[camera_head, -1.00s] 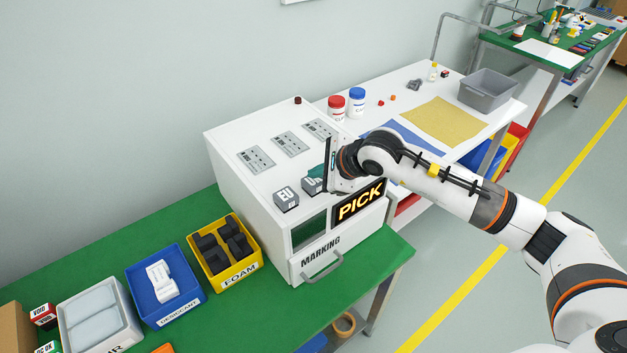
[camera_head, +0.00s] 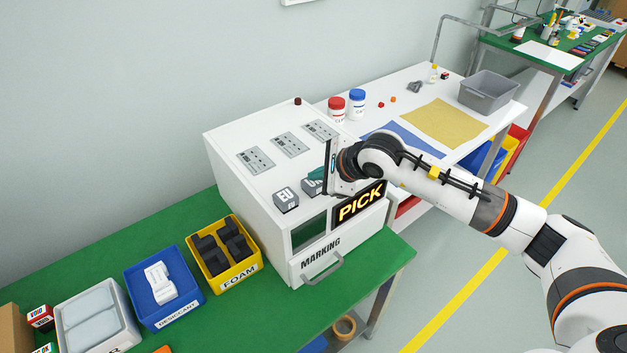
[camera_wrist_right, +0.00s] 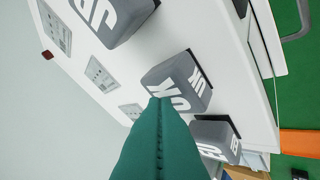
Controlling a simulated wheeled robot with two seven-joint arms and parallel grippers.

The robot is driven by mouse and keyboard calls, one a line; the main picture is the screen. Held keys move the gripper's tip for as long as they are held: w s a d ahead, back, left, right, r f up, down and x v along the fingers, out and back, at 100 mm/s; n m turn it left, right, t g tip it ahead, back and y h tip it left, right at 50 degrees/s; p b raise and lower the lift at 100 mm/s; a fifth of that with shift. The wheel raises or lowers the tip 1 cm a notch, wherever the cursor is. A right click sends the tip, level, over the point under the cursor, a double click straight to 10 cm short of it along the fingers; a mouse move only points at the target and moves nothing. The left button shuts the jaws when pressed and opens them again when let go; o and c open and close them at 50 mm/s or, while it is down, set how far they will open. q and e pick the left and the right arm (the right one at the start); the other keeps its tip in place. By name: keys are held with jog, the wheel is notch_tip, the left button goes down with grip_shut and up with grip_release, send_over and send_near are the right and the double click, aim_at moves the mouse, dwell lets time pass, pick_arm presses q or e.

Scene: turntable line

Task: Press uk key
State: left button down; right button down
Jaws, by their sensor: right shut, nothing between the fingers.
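The grey UK key (camera_wrist_right: 178,82) is in the middle of the wrist view, with white letters on its top and front. In the head view the UK key (camera_head: 311,187) is partly covered by my right gripper (camera_head: 316,174). That gripper is shut and empty, and its teal fingers also show in the wrist view (camera_wrist_right: 160,104). Their tips overlap the near edge of the UK key's top; I cannot tell whether they touch it. The EU key (camera_head: 286,200) is beside it, also in the wrist view (camera_wrist_right: 214,138). My left gripper is not in view.
The keys sit on a white marking machine (camera_head: 240,145) with a lit PICK sign (camera_head: 360,202). Another grey key (camera_wrist_right: 112,20) is close by in the wrist view. Yellow (camera_head: 222,254) and blue (camera_head: 163,285) bins stand left on the green table (camera_head: 290,320).

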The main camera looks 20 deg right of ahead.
aim_at(317, 184)
jog(key=shift+f, duration=0.2)
dwell(0.6)
jog(key=shift+r, duration=0.9)
jog(key=shift+r+p, duration=1.05)
jog(key=shift+r, duration=1.5)
